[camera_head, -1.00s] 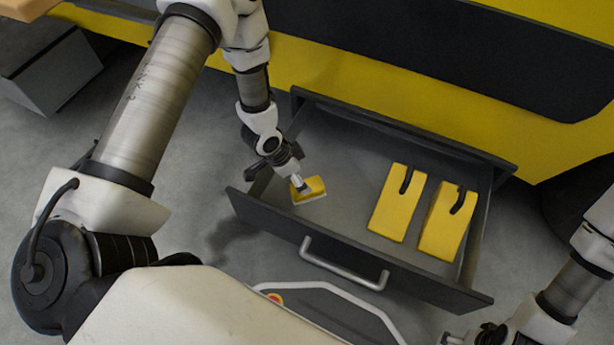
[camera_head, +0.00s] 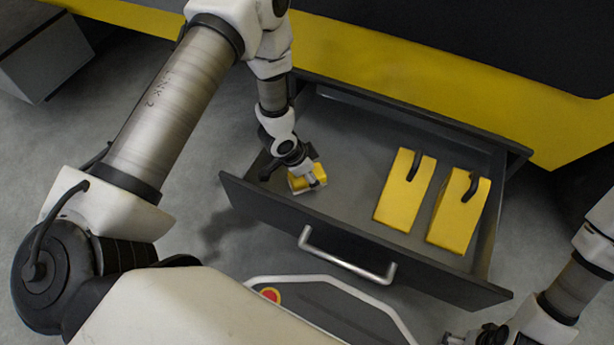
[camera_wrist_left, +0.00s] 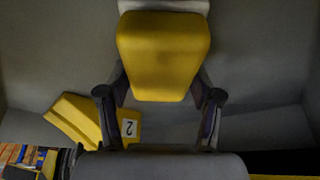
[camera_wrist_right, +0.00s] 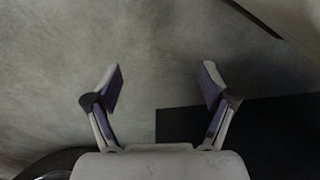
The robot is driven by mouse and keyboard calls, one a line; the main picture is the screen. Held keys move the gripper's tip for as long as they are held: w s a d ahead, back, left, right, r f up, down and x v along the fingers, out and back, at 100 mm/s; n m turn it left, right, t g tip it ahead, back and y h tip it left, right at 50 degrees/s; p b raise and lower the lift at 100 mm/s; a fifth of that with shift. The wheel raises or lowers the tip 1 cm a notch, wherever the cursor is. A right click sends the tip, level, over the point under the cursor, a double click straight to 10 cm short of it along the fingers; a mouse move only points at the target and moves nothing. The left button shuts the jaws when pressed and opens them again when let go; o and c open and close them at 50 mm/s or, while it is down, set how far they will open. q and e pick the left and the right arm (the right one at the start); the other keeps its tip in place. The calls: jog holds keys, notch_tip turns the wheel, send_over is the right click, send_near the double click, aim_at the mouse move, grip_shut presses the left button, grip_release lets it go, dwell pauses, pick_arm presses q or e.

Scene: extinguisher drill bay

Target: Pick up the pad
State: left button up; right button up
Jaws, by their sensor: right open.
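The pad, yellow with a pale base, is in the open drawer (camera_head: 340,230), near its left end (camera_head: 300,184). In the left wrist view the pad (camera_wrist_left: 163,50) fills the space between my left fingers. My left gripper (camera_head: 311,178) is down at the pad, with a finger on either side. Its fingertips (camera_wrist_left: 162,75) are partly hidden by the pad's sides, and whether they press on it is not clear. My right gripper (camera_wrist_right: 160,80) is open and empty over the floor, and shows at the lower right of the head view (camera_head: 468,338).
Two yellow blocks with dark handles, one left (camera_head: 402,197) and one right (camera_head: 456,218), stand in the drawer's right half. The drawer's walls rise around the pad, with a metal handle (camera_head: 345,262) in front. Drawer floor between pad and blocks is clear.

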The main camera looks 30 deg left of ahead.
pick_arm(q)
jog(key=c, duration=0.4)
jog(key=shift+r, duration=0.1)
notch_tip(320, 180, up, 28)
jog(key=p, duration=1.5)
